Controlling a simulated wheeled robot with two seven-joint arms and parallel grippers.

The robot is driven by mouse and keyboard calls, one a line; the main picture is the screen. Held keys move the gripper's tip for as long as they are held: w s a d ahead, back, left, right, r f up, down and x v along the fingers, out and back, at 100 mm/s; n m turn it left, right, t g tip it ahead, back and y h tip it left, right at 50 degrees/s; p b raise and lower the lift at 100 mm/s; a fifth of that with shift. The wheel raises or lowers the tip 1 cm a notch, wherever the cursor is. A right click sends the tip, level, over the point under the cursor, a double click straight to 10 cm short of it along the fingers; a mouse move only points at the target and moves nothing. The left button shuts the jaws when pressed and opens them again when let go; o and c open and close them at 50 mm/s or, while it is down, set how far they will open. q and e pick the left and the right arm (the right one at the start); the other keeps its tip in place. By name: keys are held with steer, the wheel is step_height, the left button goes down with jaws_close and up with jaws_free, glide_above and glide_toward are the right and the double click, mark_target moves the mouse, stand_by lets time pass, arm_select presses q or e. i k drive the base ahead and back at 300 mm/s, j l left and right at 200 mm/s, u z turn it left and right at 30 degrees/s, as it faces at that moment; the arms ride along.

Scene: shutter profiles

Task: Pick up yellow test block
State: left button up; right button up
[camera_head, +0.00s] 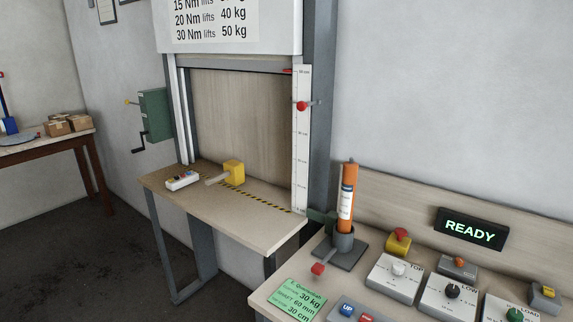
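The yellow test block (234,172) rests on the light wooden table under the raised shutter. A pale beige cylindrical piece (216,180) sticks out from its left side. The block is close to the yellow-and-black striped line on the table. Neither of my grippers is in view, and nothing is seen touching the block.
A small white box with coloured buttons (182,180) lies left of the block. The wooden table (255,228) is clear in front. A control bench at right holds an orange cylinder (347,190), a READY display (472,229) and several button boxes. A side table (45,146) carries cardboard boxes.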

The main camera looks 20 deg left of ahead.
mark_target(234, 174)
steer(key=j+z, duration=0.2)
steer(key=j, duration=0.75)
steer(key=j+z, duration=0.25)
steer(key=j, duration=0.7)
steer(key=j+z, duration=0.2)
steer(key=j, duration=0.75)
